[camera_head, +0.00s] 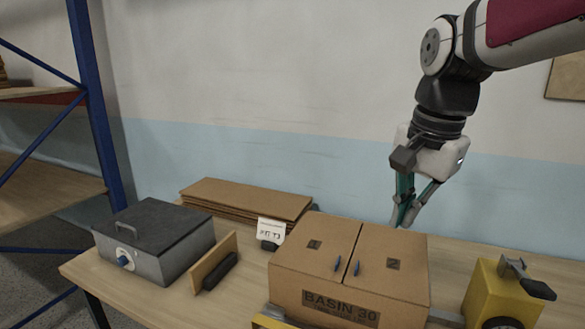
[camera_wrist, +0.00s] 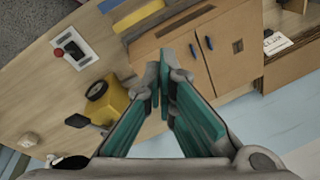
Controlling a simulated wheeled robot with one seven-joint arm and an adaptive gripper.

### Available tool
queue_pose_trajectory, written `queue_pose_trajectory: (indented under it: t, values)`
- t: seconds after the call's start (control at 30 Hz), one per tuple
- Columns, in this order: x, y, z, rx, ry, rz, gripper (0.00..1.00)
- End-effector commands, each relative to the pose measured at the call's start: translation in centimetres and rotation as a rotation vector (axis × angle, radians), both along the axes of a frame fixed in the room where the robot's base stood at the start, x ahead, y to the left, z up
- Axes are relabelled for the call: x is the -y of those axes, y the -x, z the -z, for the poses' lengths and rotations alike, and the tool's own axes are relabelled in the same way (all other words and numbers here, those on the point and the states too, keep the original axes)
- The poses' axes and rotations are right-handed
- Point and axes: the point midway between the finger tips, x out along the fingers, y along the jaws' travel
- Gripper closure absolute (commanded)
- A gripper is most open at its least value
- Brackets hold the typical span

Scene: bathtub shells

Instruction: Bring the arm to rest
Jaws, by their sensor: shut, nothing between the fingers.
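My arm reaches in from the upper right in the head view, and my gripper (camera_head: 402,222) points down above the table behind the cardboard box. Its teal-lined fingers are shut with nothing between them. In the wrist view my gripper (camera_wrist: 164,80) shows its fingertips together, with the box beyond them. The box (camera_head: 350,270) is marked "BASIN 30" and has two top flaps, numbered 1 and 2, each with a small blue handle. The flaps lie closed. The box also shows in the wrist view (camera_wrist: 225,55). The fingers appear apart from it.
A grey lidded metal box (camera_head: 155,240) stands at the table's left. Flat cardboard (camera_head: 245,200) is stacked behind, near a small white card (camera_head: 271,232). A yellow block (camera_head: 495,295) stands right of the box. A panel with a red button (camera_wrist: 75,48) shows in the wrist view.

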Motion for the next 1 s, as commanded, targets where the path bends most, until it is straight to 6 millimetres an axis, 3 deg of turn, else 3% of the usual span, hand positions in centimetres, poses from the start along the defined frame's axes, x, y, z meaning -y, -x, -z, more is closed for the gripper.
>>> queue_pose_trajectory:
  t: [0.03,0.3,0.5,0.7,1.0]
  values:
    - [0.3,1.9,-0.2,0.034,0.007,-0.069,1.0]
    - [1.0,10.3,1.2,0.201,0.143,-0.495,1.0]
    - [1.2,14.4,3.3,0.277,0.275,-0.726,1.0]
    - [1.2,15.9,4.4,0.299,0.337,-0.82,1.0]
    - [1.2,15.9,4.4,0.298,0.338,-0.822,1.0]
